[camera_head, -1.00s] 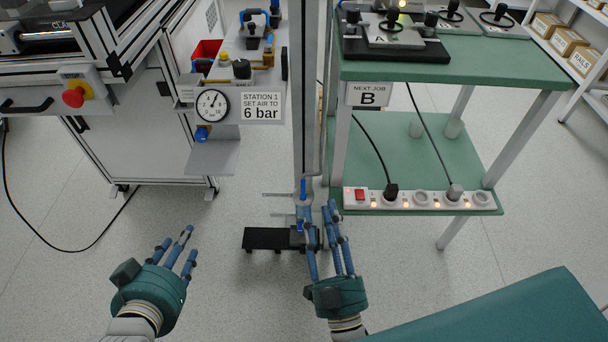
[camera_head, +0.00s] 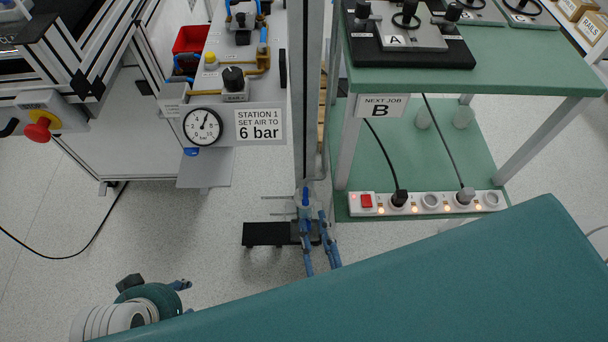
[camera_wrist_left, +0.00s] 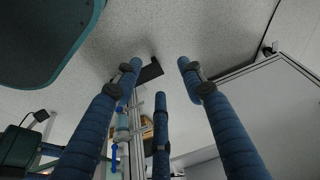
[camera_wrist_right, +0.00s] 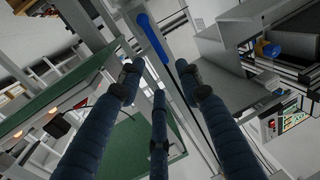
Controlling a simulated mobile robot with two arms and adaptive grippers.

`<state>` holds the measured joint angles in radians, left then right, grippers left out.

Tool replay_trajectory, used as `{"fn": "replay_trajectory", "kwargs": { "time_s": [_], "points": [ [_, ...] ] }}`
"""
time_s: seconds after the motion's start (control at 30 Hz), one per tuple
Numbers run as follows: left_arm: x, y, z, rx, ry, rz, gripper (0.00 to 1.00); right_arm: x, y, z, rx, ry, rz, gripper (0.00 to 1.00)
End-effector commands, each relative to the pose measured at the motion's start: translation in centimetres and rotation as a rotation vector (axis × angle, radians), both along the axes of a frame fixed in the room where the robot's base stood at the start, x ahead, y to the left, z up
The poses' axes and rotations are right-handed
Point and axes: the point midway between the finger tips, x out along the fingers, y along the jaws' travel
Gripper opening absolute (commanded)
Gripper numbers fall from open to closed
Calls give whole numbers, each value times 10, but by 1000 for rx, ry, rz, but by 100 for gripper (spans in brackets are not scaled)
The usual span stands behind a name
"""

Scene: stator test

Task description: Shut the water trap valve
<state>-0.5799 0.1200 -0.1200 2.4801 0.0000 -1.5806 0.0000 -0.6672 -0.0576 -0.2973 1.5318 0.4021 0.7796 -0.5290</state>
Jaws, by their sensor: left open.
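The water trap valve has a blue lever (camera_head: 306,196) low on the grey upright post, beside the pipe. The lever looks roughly upright. It also shows in the right wrist view (camera_wrist_right: 151,38), just beyond the fingertips, and in the left wrist view (camera_wrist_left: 115,158). My right gripper (camera_head: 314,226) has its fingers spread and empty just below and around the valve; contact cannot be told. Its palm is hidden behind a large teal surface. My left gripper (camera_head: 185,298) is open and empty at lower left, far from the valve, partly hidden.
A black foot plate (camera_head: 265,234) lies at the post's base. A green trolley (camera_head: 480,78) with a power strip (camera_head: 432,201) stands right of the post. A station with a pressure gauge (camera_head: 202,126) and grey shelf (camera_head: 204,168) stands left. Floor between station and left gripper is clear.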

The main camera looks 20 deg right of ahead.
Motion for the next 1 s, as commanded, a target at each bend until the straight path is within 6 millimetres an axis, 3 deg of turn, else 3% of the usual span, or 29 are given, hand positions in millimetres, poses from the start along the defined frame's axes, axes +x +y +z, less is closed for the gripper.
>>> {"fn": "replay_trajectory", "kwargs": {
  "time_s": [0.2,0.5,0.7,1.0],
  "points": [
    [4,-1,-4,-3,-17,-2,40,32,-3,0,0,-6,-2,35],
    [55,-16,10,-43,-213,-18,40,86,-7,0,1,-5,-2,35],
    [73,-22,19,-58,-286,-24,40,103,-9,0,0,-4,-1,35],
    [76,-23,21,-62,-298,-24,40,106,-9,0,0,-2,0,35]
  ]
}}
